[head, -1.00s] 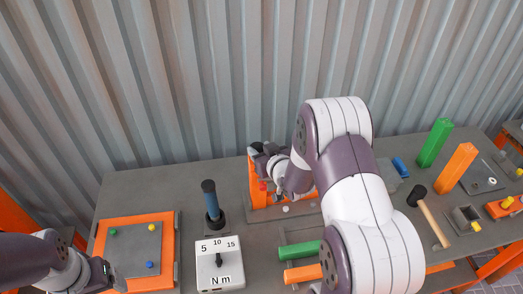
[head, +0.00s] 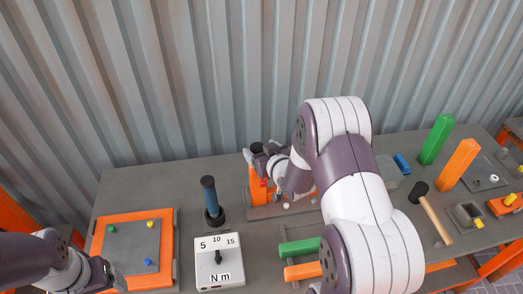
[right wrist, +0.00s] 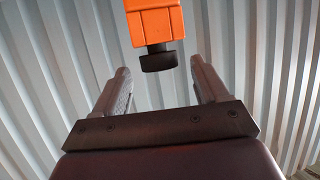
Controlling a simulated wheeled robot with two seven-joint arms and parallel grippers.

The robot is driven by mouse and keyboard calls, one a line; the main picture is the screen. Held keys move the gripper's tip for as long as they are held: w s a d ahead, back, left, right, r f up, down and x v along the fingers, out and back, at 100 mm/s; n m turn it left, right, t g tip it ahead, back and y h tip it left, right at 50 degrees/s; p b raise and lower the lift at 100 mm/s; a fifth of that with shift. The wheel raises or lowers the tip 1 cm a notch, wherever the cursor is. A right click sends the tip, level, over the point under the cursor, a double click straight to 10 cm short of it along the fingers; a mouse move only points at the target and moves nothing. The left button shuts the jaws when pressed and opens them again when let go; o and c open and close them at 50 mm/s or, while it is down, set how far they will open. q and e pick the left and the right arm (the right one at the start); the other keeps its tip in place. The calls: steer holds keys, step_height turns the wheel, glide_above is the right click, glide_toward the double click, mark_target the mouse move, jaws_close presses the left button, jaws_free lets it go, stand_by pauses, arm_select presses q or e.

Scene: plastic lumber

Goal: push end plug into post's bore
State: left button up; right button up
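An orange post (head: 256,190) stands upright on a grey and orange base, partly behind my right arm. The black end plug (head: 256,148) sits at its top end. In the right wrist view the post (right wrist: 155,22) comes in from above, and the plug (right wrist: 158,58) is at its end, with a narrower dark neck showing between the plug's wide head and the post. How deep the neck goes is hidden. My right gripper (right wrist: 162,74) is open, its fingers on either side of the plug with clear gaps. My left gripper (head: 110,275) is low at the left, away from the post.
A torque gauge (head: 219,262) and a blue-handled tool (head: 210,200) stand left of the post. An orange-framed board (head: 107,225) lies near my left gripper. A mallet (head: 430,210), a green post (head: 437,139) and another orange post (head: 459,163) are at the right.

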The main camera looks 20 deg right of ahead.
steer(key=shift+s, duration=0.1)
steer(key=b+v, duration=0.2)
steer(key=v, duration=1)
steer(key=shift+s, duration=0.25)
